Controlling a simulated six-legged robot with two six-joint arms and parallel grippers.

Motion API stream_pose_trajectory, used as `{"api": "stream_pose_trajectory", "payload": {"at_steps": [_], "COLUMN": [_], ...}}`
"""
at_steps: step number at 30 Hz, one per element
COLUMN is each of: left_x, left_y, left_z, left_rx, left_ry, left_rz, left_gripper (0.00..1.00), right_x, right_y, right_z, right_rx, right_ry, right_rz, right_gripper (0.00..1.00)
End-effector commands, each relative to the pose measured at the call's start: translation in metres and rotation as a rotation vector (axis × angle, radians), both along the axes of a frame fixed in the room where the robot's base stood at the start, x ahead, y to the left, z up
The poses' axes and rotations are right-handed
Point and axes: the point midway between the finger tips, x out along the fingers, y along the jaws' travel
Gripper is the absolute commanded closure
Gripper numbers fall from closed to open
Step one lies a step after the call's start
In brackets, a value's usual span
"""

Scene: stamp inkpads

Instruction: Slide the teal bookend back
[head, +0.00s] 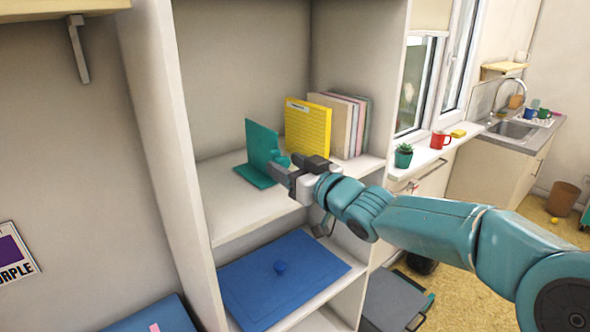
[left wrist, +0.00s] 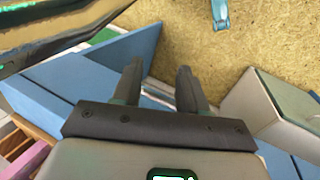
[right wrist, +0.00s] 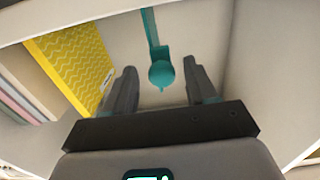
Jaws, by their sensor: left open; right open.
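The teal bookend (head: 262,142) stands upright on the upper shelf, its flat foot on the board, left of a yellow patterned book (head: 308,128). A round teal knob sticks out from it toward me; in the right wrist view the knob (right wrist: 162,74) shows between my right fingertips, with gaps on both sides. My right gripper (head: 284,170) is open in front of the bookend and hides part of its lower right side. My left gripper (left wrist: 159,72) is open and empty, seen only in the left wrist view, above blue panels and the speckled floor.
Several pale books (head: 350,122) stand right of the yellow one. A blue panel with a knob (head: 290,278) lies on the shelf below. The cabinet's left side wall (head: 170,130) bounds the shelf. A potted plant (head: 403,155) and red mug (head: 440,140) stand on the sill at right.

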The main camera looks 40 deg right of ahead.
Motion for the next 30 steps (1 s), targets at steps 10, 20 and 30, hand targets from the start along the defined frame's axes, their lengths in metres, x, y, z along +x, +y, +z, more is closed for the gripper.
{"api": "stream_pose_trajectory", "payload": {"at_steps": [10, 20, 30], "left_x": [0.000, 0.000, 0.000], "left_y": [0.000, 0.000, 0.000], "left_z": [-0.008, -0.005, -0.005], "left_rx": [0.000, 0.000, 0.000], "left_ry": [0.000, 0.000, 0.000], "left_rz": [0.000, 0.000, 0.000], "left_gripper": [0.57, 0.57, 0.57], "right_x": [-0.065, -0.142, -0.163], "right_y": [-0.007, -0.013, -0.014], "right_z": [0.000, 0.001, 0.000], "right_rx": [-0.003, -0.002, 0.000], "right_ry": [-0.003, -0.001, 0.000], "right_rz": [-0.006, -0.006, 0.000], "right_gripper": [0.43, 0.43, 0.43]}}
